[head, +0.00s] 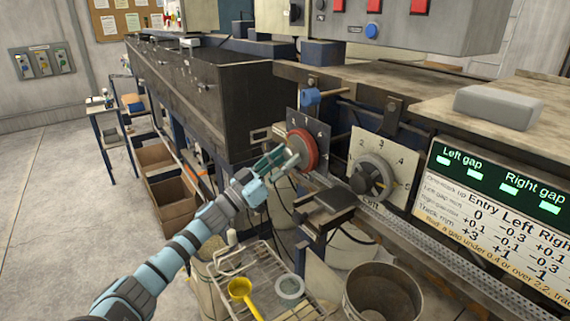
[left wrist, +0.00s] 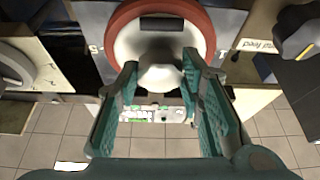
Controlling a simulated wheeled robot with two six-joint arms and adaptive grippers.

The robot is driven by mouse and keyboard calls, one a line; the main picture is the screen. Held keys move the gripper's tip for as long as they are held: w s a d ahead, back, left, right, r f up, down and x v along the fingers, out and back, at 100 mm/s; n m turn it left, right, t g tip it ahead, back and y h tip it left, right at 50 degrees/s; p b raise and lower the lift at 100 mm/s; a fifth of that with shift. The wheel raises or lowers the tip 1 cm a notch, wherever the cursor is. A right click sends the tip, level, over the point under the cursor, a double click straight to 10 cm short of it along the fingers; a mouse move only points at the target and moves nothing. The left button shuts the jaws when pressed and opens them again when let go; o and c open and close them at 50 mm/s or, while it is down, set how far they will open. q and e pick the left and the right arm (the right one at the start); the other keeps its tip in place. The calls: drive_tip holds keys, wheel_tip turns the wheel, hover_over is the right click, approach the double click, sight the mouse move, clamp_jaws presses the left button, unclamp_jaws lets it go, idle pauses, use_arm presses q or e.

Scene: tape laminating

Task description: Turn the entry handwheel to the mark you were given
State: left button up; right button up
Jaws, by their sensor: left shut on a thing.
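A handwheel with a red rim (head: 311,145) and a pale hub stands in front of a dark square dial plate (head: 322,127) on the machine's side. My left gripper (head: 286,161) reaches it from the left and is shut on the pale hub. In the left wrist view the red rim (left wrist: 126,20) arches above the pale hub (left wrist: 150,45), with the teal fingers of my left gripper (left wrist: 160,78) on either side of it. The wheel's pointer and mark cannot be read. My right gripper is in neither view.
A grey handwheel (head: 367,180) on a pale numbered plate (head: 401,165) stands to the right. A green-lit gap display (head: 492,180) is at far right. Below are a wire rack (head: 262,262) with a yellow scoop (head: 241,290) and a bucket (head: 382,292).

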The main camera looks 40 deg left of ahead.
use_arm(q)
drive_tip(key=m+h, duration=0.1)
drive_tip(key=m, duration=0.1)
drive_tip(key=m+g+h+b, duration=0.1)
drive_tip(key=m+h, duration=0.1)
drive_tip(key=m, duration=0.1)
drive_tip(key=shift+a, duration=0.2)
drive_tip(key=m+h+b, duration=0.1)
drive_tip(key=m, duration=0.1)
drive_tip(key=m+g, duration=0.1)
drive_tip(key=m, duration=0.2)
drive_tip(key=shift+w+a+m+g+h+b, duration=0.1)
drive_tip(key=shift+m+g+h+b, duration=0.2)
drive_tip(key=shift+h+b, duration=0.1)
drive_tip(key=m+g, duration=0.1)
drive_tip(key=m, duration=0.2)
drive_tip(key=shift+r+h, duration=0.1)
drive_tip(key=shift+h, duration=0.3)
drive_tip(key=shift+a+r+m+g+h+b, duration=0.15)
drive_tip(key=shift+m+g, duration=0.35)
drive_tip(key=shift+m, duration=0.5)
drive_tip(key=shift+d+f+m+g+h+b, duration=0.15)
drive_tip(key=shift+m+g, duration=0.35)
drive_tip(key=shift+m, duration=0.5)
drive_tip(key=shift+a+r, duration=0.1)
drive_tip(key=o, duration=1.1)
drive_tip(key=shift+o, duration=0.2)
